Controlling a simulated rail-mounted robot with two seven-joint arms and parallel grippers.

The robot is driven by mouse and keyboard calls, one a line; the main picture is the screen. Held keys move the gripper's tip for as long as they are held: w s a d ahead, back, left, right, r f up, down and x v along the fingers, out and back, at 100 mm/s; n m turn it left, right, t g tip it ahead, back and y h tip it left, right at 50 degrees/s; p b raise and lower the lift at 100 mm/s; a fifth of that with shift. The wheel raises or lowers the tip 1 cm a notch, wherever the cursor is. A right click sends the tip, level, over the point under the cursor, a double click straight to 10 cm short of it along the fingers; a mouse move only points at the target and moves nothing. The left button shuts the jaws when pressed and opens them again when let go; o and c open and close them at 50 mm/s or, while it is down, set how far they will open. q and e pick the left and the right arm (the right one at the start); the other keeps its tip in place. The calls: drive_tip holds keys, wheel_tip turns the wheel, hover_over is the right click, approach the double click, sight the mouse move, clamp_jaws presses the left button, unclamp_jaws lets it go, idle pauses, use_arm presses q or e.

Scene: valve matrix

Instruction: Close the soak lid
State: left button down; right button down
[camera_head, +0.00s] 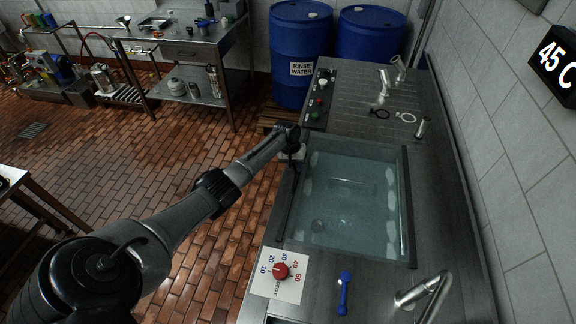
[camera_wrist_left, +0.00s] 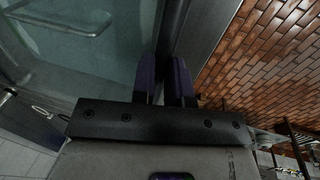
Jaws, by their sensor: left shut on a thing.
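The soak tank (camera_head: 350,190) is a sunken basin of clear bluish water in the steel counter. The lid looks like a clear panel with a dark frame; its dark edge bar (camera_head: 284,208) runs along the tank's left side. I cannot tell whether the panel lies fully flat on the rim. My left gripper (camera_head: 292,157) is at the far end of this bar. In the left wrist view the two fingers of my left gripper (camera_wrist_left: 165,82) are shut on the dark bar (camera_wrist_left: 172,35), with the glassy tank area to its left. My right gripper is not in view.
A red temperature dial (camera_head: 281,271) and a blue-handled lever (camera_head: 345,291) sit on the near counter. A tap (camera_head: 425,295) stands at the near right. A button panel (camera_head: 319,98) and blue drums (camera_head: 300,50) lie beyond. Open brick floor (camera_head: 150,170) is at the left.

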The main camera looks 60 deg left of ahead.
use_arm(q)
drive_tip(key=shift+s+f, duration=0.15)
drive_tip(key=shift+f, duration=0.35)
drive_tip(key=c, duration=1.6)
unclamp_jaws()
drive_tip(key=o, duration=0.5)
drive_tip(key=shift+r, duration=0.1)
drive_tip(key=shift+r, duration=0.1)
drive_tip(key=p+v, duration=0.1)
drive_tip(key=v, duration=1.2)
drive_tip(key=shift+a+r, duration=0.1)
drive_tip(key=shift+r, duration=0.25)
